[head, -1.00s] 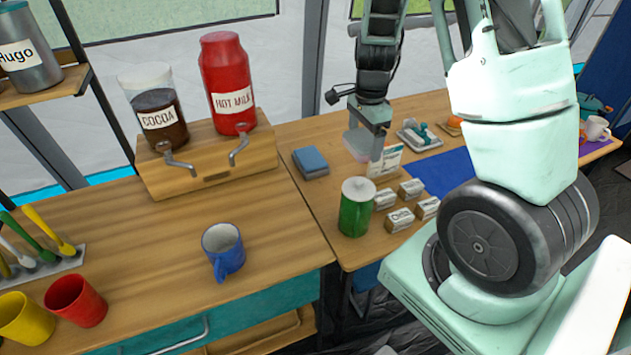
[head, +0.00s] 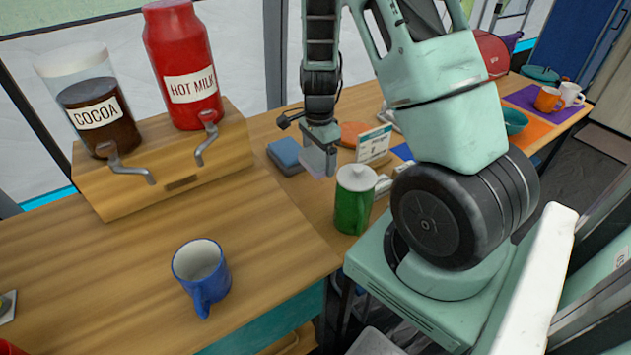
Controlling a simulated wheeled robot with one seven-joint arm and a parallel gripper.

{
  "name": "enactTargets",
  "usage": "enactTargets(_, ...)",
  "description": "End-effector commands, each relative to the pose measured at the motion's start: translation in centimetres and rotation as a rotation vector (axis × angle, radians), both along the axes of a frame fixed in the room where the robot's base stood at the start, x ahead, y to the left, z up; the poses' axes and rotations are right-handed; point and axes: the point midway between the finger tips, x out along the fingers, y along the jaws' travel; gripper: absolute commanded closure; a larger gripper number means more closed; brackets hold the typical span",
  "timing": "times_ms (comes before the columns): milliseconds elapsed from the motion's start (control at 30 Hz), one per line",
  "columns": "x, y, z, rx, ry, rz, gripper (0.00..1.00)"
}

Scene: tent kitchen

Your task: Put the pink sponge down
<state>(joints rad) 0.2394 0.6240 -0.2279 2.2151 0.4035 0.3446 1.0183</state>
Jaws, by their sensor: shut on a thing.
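My gripper (head: 321,156) points down over the far counter, behind and to the left of the green lidded container. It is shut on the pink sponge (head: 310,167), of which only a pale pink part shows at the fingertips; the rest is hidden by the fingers. I cannot tell whether the sponge touches the counter. A blue sponge-like block (head: 285,154) lies on the counter just left of my gripper.
The green container (head: 354,199) with a white lid stands close to my gripper's right. A printed card (head: 374,144) stands behind it. A blue mug (head: 201,276) stands on the near counter (head: 120,290). The wooden dispenser stand (head: 170,172) is at left.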

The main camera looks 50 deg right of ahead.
Motion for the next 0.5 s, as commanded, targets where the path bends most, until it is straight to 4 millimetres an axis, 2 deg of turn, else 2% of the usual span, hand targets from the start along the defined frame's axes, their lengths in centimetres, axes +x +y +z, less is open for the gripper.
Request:
enactTargets(33, -0.1, 0.0, -1.1, 0.002, 0.004, -0.002, 0.44)
enactTargets(100, -0.1, 0.0, -2.1, 0.001, 0.002, -0.001, 0.44)
enactTargets(333, 0.0, 0.0, -3.9, 0.001, 0.001, 0.0, 0.44)
enactTargets(500, -0.1, 0.0, -6.3, 0.001, 0.002, -0.001, 0.44)
